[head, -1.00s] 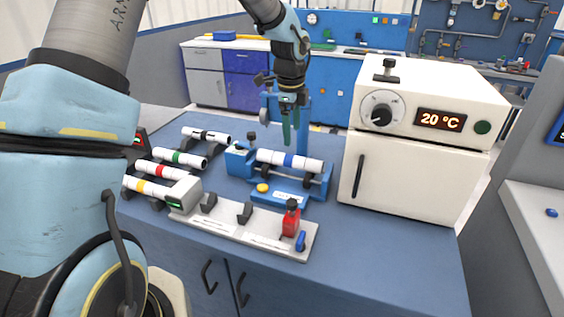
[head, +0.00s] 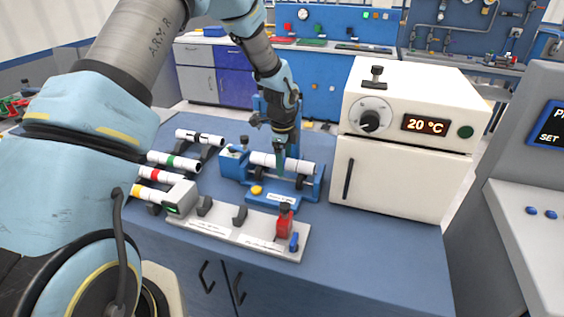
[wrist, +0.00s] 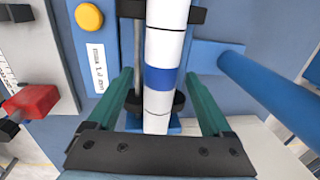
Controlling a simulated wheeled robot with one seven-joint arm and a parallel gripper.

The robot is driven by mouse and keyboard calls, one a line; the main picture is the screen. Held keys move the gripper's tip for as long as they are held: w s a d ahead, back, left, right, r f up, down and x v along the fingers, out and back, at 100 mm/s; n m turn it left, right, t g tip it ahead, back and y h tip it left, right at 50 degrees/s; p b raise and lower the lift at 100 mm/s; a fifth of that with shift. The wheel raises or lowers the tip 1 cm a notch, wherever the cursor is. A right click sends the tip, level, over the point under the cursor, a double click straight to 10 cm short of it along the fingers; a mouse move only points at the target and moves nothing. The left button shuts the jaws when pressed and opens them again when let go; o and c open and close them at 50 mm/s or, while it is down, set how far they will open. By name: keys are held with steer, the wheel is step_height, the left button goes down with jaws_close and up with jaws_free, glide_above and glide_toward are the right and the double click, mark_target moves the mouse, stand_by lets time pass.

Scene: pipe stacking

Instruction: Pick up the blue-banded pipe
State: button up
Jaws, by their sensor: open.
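The blue-banded pipe (head: 302,167) is white and lies across the dark rollers of a blue fixture (head: 229,165) in the middle of the bench. In the head view my gripper (head: 280,160) is down at the pipe and hides its blue band. My gripper (wrist: 168,90) is open, with a gap between each finger and the pipe.
Pipes with black (head: 200,136), green (head: 172,160), red (head: 162,175) and yellow (head: 140,191) bands lie on a rack at left. A grey fixture (head: 215,230) with a red clamp (head: 284,222) is in front. A white oven (head: 400,165) stands close on the right.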

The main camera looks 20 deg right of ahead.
jaws_close()
stand_by(0.6)
steer(key=shift+r, duration=0.1)
step_height(320, 180, up, 18)
steer(key=b, duration=0.5)
